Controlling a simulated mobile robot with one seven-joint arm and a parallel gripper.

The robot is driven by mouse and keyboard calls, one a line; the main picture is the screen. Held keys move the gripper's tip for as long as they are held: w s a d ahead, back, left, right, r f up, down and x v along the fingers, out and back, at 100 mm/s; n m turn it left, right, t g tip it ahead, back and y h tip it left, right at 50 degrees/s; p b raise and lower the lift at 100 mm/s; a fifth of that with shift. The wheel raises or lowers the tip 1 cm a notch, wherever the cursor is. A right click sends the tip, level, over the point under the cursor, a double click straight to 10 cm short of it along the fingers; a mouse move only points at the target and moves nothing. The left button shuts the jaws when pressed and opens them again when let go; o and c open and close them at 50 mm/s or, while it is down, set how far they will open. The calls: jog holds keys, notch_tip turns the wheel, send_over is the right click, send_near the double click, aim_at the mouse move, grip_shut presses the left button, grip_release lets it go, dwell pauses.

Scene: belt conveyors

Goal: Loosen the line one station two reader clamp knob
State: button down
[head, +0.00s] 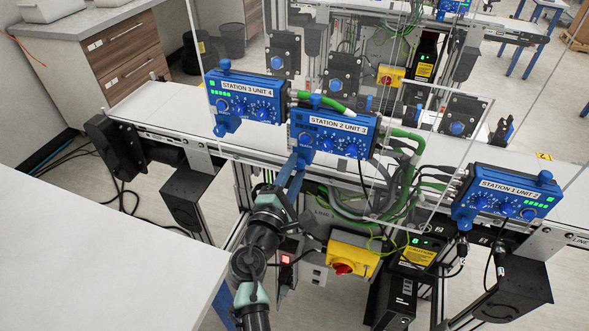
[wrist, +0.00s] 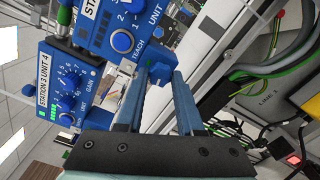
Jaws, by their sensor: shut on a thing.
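The station 2 reader (head: 331,133) is a blue box labelled "STATION 2 UNIT 3" on the near side of the conveyor, in the middle of the head view. In the wrist view the same reader (wrist: 122,30) is at the top, with its dials facing the camera. A blue clamp knob (wrist: 158,72) sits just below its lower corner. My gripper (head: 297,160) reaches up from below to that corner. In the wrist view its fingertips (wrist: 160,76) are shut on the knob, one on each side. The fingers hide most of the knob in the head view.
The station 3 reader (head: 245,100) stands close on the left, the station 1 reader (head: 506,195) on the right. Green and grey cables (head: 395,165) hang just right of my gripper. A clear panel (head: 440,150) stands nearby. A yellow switch box (head: 351,256) is below.

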jog(key=c, duration=0.5)
grip_release()
jog(key=shift+c, duration=0.2)
jog(key=b+v, duration=0.1)
jog(key=v, duration=1.2)
jog(key=shift+b, duration=0.35)
jog(key=shift+r, duration=0.1)
